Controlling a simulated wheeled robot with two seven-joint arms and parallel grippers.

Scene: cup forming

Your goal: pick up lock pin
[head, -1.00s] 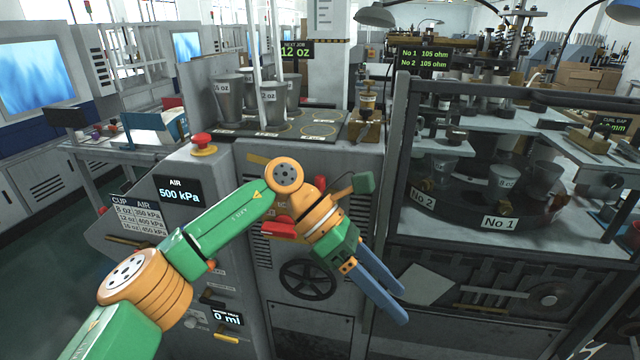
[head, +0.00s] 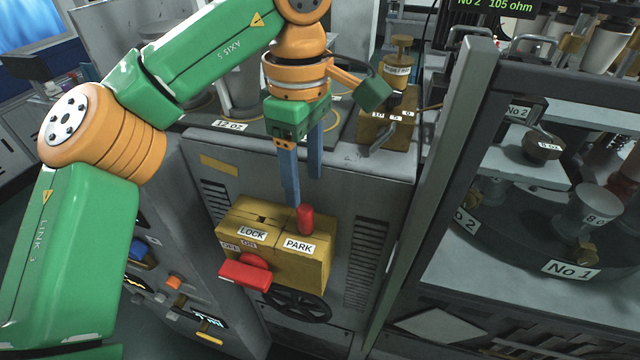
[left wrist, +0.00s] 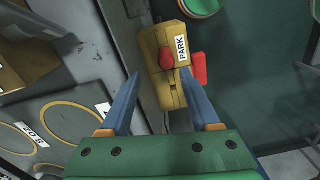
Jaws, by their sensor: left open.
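The lock pin shows as an upright red knob (head: 305,219) in the top of a yellow block (head: 290,262), beside the PARK label. In the left wrist view the red pin (left wrist: 166,58) appears just beyond and between my fingertips, and the yellow block (left wrist: 171,90) lies under it. My left gripper (head: 303,190) is open, pointing down, just above the pin with nothing between its fingers. The pin's lower part is hidden inside the block. My right gripper is not in view.
A red handle (head: 246,273) sticks out at the block's front, above a dark handwheel (head: 298,304). A brass fixture (head: 388,130) stands on the bench behind. A grey frame post (head: 440,190) rises to the right.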

